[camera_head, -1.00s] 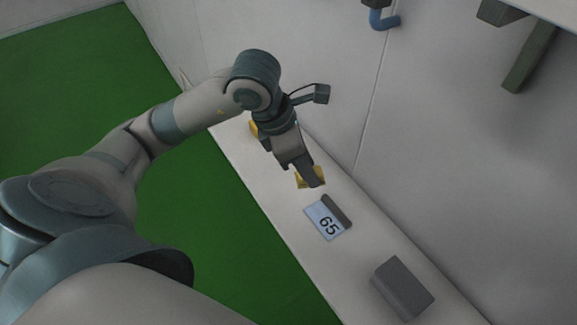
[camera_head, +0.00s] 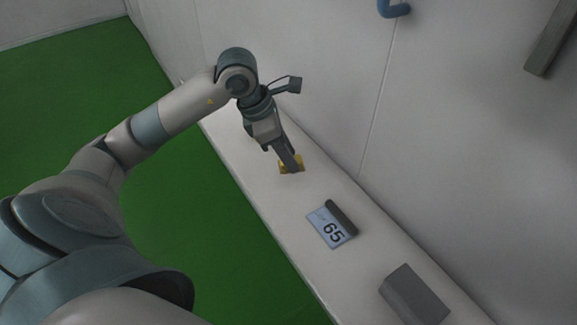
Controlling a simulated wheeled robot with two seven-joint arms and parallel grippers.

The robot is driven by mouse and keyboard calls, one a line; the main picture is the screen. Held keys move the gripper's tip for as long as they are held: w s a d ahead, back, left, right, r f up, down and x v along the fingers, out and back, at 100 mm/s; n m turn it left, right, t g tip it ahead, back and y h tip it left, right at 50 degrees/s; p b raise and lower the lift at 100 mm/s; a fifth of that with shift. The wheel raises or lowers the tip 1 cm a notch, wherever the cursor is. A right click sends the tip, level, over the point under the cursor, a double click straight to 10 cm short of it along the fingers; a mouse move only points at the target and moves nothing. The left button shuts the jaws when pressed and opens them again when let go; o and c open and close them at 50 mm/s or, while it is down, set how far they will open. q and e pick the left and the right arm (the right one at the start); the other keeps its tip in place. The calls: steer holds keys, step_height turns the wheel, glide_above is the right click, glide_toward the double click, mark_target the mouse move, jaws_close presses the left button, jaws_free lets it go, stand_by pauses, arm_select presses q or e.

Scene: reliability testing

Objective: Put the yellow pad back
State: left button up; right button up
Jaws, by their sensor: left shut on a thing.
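I cannot tell whether the pad touches the ledge. My right gripper is not in view.
A card marked 65 (camera_head: 328,228) with a dark holder (camera_head: 342,217) stands on the ledge, nearer than the pad. A grey block (camera_head: 413,295) lies further along. A white wall (camera_head: 440,150) rises behind, with a blue hook (camera_head: 394,10). Green floor (camera_head: 190,220) lies left.

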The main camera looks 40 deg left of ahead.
arm_select(q)
steer(key=shift+f, duration=0.1)
step_height(320, 180, down, 3)
steer(key=shift+r+b, duration=0.1)
steer(key=shift+b, duration=0.6)
steer(key=shift+f, duration=0.55)
steer(key=shift+f+b, duration=0.15)
steer(key=shift+b, duration=0.25)
steer(key=o, duration=0.9)
steer(key=shift+o, duration=0.2)
